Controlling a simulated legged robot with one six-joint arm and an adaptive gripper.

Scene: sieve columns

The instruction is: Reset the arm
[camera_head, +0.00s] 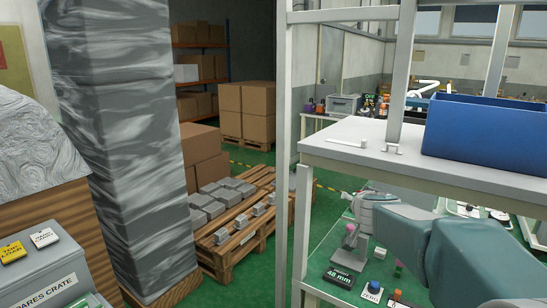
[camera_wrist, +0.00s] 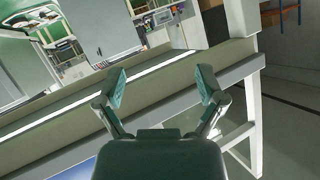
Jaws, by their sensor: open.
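My gripper shows in the wrist view (camera_wrist: 162,90) with its two green-grey fingers spread apart and nothing between them. Beyond the fingers is the edge of a grey-white bench or shelf, seen tilted. In the head view my arm reaches in from the lower right, below the white shelf (camera_head: 335,147) and over the green work surface (camera_head: 340,232). My fingertips are hard to make out in that view.
A blue bin (camera_head: 485,135) stands on the shelf. A white upright post (camera_head: 291,160) is left of my arm. A display reading 48 mm (camera_head: 339,277) lies on the work surface.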

